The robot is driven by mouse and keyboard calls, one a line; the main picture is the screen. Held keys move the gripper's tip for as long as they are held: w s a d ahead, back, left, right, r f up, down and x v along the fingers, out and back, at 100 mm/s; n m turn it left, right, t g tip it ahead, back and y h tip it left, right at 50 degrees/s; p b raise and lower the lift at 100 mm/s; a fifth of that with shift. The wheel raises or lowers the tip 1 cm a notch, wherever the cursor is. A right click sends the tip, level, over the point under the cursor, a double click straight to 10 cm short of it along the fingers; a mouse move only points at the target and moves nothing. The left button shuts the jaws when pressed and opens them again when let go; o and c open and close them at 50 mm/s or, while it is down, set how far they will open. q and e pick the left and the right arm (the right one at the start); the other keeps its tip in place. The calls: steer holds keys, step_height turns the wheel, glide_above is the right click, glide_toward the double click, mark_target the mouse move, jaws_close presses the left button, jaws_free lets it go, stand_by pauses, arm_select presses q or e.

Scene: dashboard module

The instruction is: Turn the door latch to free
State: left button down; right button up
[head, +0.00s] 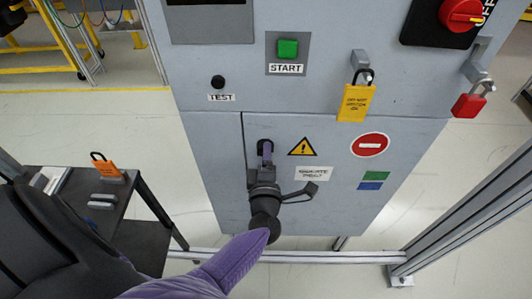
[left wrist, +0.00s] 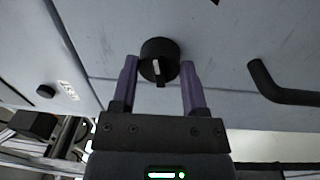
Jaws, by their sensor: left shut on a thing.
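The door latch is a round black knob with a pale line, low on the grey cabinet (head: 215,75). In the left wrist view the latch (left wrist: 160,58) sits between the two purple fingers, its pale line running nearly straight down the picture. My left gripper (head: 264,150) is shut on the latch, one finger on each side, and it also shows in the left wrist view (left wrist: 159,82). In the head view the gripper hides most of the latch. My right gripper is not in view.
A bent black handle (left wrist: 285,85) stands out beside the latch. Above are the black TEST button (head: 218,82), green START button (head: 288,48), yellow padlock (head: 355,102) and red padlock (head: 468,105). A dark side table (head: 110,190) with an orange padlock (head: 107,168) stands left.

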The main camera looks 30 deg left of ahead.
arm_select(q)
steer(key=shift+m+p, duration=0.3)
steer(key=shift+m, duration=0.9)
steer(key=shift+c, duration=0.5)
jaws_free()
steer(key=p+v, duration=0.1)
steer(key=v, duration=0.9)
steer(key=shift+f, duration=0.1)
